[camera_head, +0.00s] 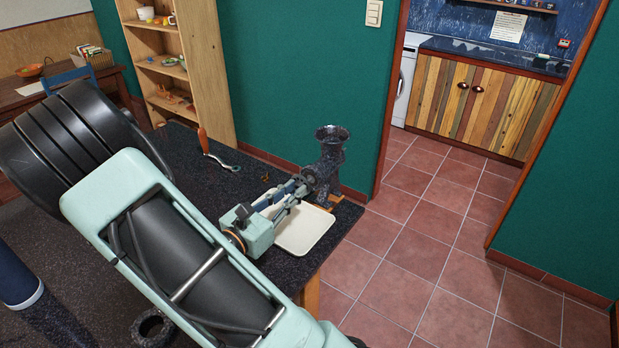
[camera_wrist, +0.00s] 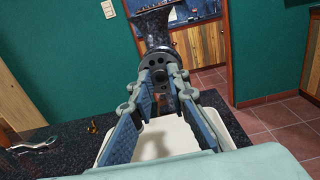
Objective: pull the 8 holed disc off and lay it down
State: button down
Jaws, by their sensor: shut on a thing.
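A dark cast-metal mincer (camera_head: 331,150) stands upright at the far right corner of the black table, with its funnel on top; it also fills the top middle of the wrist view (camera_wrist: 155,28). The dark holed disc (camera_wrist: 159,63) sits at the mincer's mouth, its holes facing the wrist camera. My gripper (camera_wrist: 163,76) has its fingertips closed on the disc's edges from both sides. In the head view my gripper (camera_head: 306,184) reaches to the mincer mouth and hides most of the disc. Whether the disc still touches the mouth, I cannot tell.
A white tray (camera_head: 306,235) lies below my gripper, bare where visible. A small brass piece (camera_head: 265,178) and a wooden-handled tool (camera_head: 216,160) lie to its left. A dark ring (camera_head: 153,327) lies nearer. The table ends just right of the tray.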

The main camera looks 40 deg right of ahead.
notch_tip(320, 180, up, 6)
jog(key=a+p, duration=0.1)
jog(key=p, duration=0.4)
jog(key=shift+s+a, duration=0.3)
dwell(0.3)
